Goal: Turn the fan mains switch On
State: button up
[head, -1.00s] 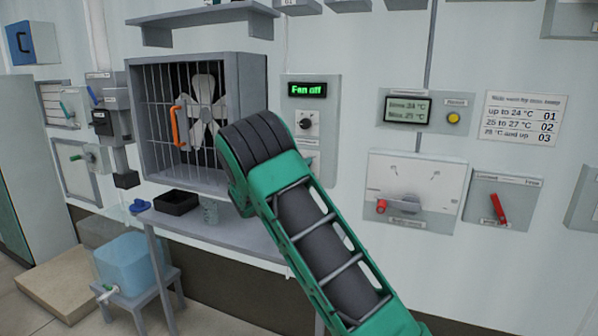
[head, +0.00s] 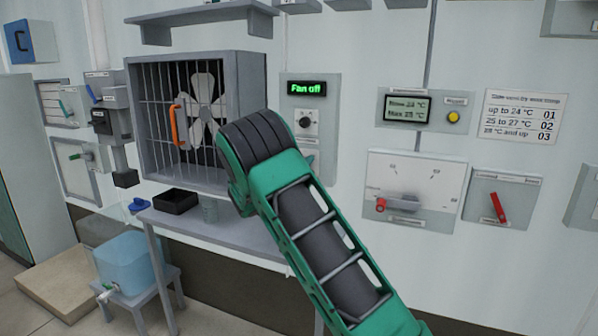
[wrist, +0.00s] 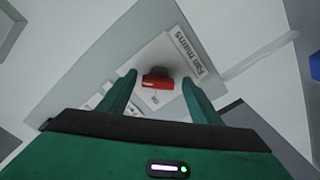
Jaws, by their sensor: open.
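The fan mains panel (wrist: 176,56) fills the middle of the wrist view, with its "Fan mains" label at the right. Its red switch lever (wrist: 155,83) shows between the fingers of my gripper (wrist: 159,79), which are open on either side of it. I cannot tell whether a finger touches the lever. The caged fan (head: 201,105) is left of the arm.
A dial panel (head: 415,180) and another panel with a red lever (head: 498,207) are to the right. A table (head: 235,230) with a black tray (head: 176,202) stands below the fan.

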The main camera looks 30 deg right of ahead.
jog(key=v, duration=1)
jog(key=shift+s+a, duration=0.2)
jog(key=shift+a, duration=0.05)
jog(key=s+d+f+m+g+y, duration=0.2)
jog(key=s+d+g, duration=0.15)
jog(key=s, duration=0.45)
jog(key=s+d+f+m+g+y, duration=0.15)
jog(key=s+d, duration=0.25)
jog(key=s, duration=0.4)
jog(key=s+d+f+m+g+y, duration=0.2)
jog(key=s+d+f+g, duration=0.15)
jog(key=s, duration=0.35)
jog(key=s+a+y, duration=0.3)
jog(key=s+a, duration=0.2)
jog(key=s, duration=0.5)
jog(key=s+a+f+g+y, duration=0.1)
jog(key=s+a+y, duration=0.2)
jog(key=s, duration=0.7)
jog(key=s+a+f+g+y, duration=0.1)
jog(key=s+a+y, duration=0.2)
jog(key=s+a, duration=0.3)
jog(key=s, duration=0.4)
jog(key=shift+a+n, duration=0.3)
jog(key=shift+n, duration=0.05)
jog(key=shift+f+g, duration=0.1)
jog(key=shift+g, duration=0.15)
